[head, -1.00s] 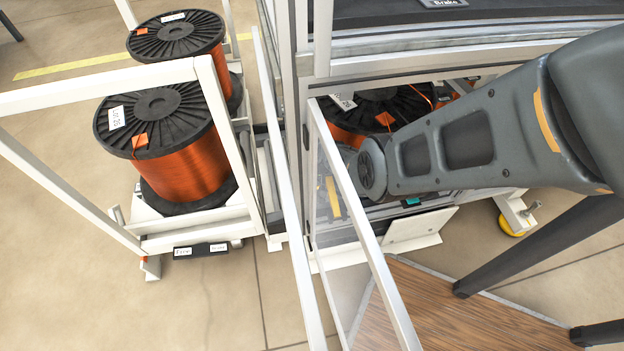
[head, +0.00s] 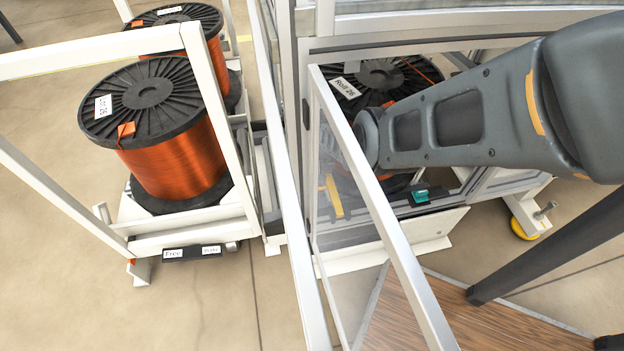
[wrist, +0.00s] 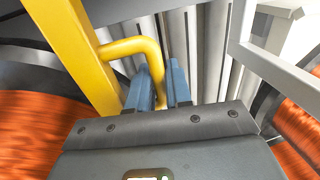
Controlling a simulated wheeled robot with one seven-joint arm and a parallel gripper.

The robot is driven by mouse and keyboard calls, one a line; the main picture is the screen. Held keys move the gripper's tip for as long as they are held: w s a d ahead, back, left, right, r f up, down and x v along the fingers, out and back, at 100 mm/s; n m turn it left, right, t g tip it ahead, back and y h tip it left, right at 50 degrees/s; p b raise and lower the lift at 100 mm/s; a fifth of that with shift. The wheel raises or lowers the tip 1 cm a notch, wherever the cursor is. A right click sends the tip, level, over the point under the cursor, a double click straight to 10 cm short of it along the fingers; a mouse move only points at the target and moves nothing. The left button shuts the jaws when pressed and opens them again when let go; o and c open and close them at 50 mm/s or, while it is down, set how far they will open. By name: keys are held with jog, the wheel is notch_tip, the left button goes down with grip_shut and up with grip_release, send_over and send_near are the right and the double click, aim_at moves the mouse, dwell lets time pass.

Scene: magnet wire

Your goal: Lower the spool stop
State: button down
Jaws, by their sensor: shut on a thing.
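The spool stop appears as a yellow bar with a bent yellow handle (wrist: 152,50) in the wrist view. My gripper (wrist: 158,88) has its blue fingers on the lower end of this handle, shut on it. The upright yellow bar (wrist: 78,45) stands just left of the fingers. In the head view a short yellow bar (head: 334,196) shows through the clear door panel, low in the machine bay. My fingers are hidden there by my arm and the door frame. The machine's spool (head: 395,78), labelled Roll 26, sits behind my forearm with its black flange up.
A clear door with a pale frame (head: 372,205) stands open left of my arm. A white cart (head: 190,238) with copper wire spools (head: 178,160) is further left. A teal part (head: 420,195) sits on the bay's front edge. Copper windings (wrist: 35,130) lie close left of my gripper.

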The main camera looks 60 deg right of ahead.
jog(key=c, duration=1.2)
grip_release()
jog(key=shift+r, duration=0.1)
